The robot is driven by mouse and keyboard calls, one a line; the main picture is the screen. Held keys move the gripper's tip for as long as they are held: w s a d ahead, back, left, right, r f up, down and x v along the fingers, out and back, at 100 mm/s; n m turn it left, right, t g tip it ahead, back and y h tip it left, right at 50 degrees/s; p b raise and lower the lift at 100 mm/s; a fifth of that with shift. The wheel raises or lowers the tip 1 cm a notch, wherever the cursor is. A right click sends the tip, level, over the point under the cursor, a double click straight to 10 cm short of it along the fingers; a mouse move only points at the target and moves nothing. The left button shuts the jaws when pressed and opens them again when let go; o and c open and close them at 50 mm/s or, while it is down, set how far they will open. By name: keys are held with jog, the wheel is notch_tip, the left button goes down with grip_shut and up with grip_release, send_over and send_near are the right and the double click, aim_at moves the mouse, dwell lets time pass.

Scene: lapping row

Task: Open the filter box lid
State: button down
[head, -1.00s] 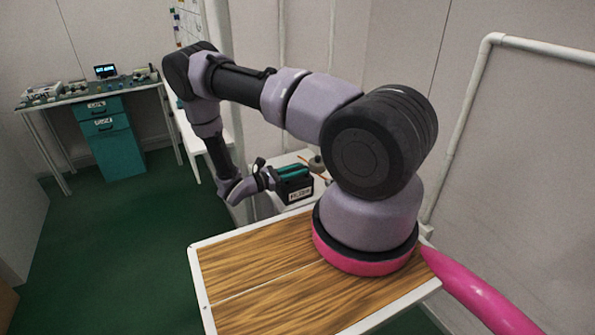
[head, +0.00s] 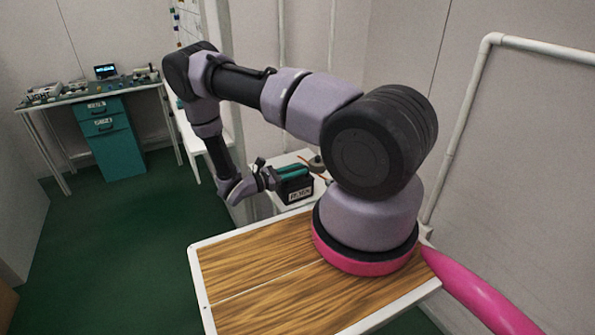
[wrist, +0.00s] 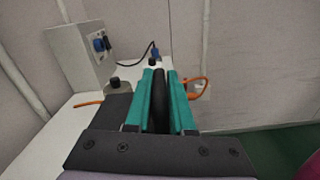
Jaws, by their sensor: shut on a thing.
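The filter box (head: 296,193) is a small black box with a white label on its front. It sits on a white surface beyond my wooden deck in the head view. My gripper (head: 292,172) reaches over the box top from the left. In the wrist view its teal fingers (wrist: 160,92) are shut on a dark bar-like handle (wrist: 160,87) that runs lengthwise between them. Part of the dark box top (wrist: 113,110) shows left of the fingers. The fingers and palm hide much of the lid, and I cannot tell whether it is raised.
A grey unit with blue sockets (wrist: 78,55) stands behind the box at left, with a black cable and orange hoses near it. Walls are close behind and to the right. A bench (head: 85,92) with a teal drawer unit (head: 112,143) stands far left. Green floor is clear between.

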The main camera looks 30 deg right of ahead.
jog(key=shift+w+r, duration=0.15)
jog(key=shift+w, duration=0.05)
jog(key=shift+w+a+r+n, duration=0.1)
jog(key=shift+w+r+n, duration=0.65)
jog(key=shift+n, duration=0.45)
jog(key=w+r+n, duration=0.1)
jog(key=w+n, duration=0.1)
jog(key=n, duration=0.1)
jog(key=w+r+n, duration=0.1)
jog(key=w+n, duration=0.1)
jog(key=n, duration=0.1)
jog(key=w+r+n, duration=0.2)
jog(key=w+n, duration=0.1)
jog(key=shift+w+a, duration=0.1)
jog(key=shift+w+a+f+n, duration=0.1)
jog(key=shift+w+f+n, duration=0.05)
jog(key=shift+w+n, duration=0.75)
jog(key=shift+w+f+n, duration=0.1)
jog(key=shift+w+n, duration=0.5)
jog(key=shift+w, duration=0.5)
jog(key=shift+f, duration=0.1)
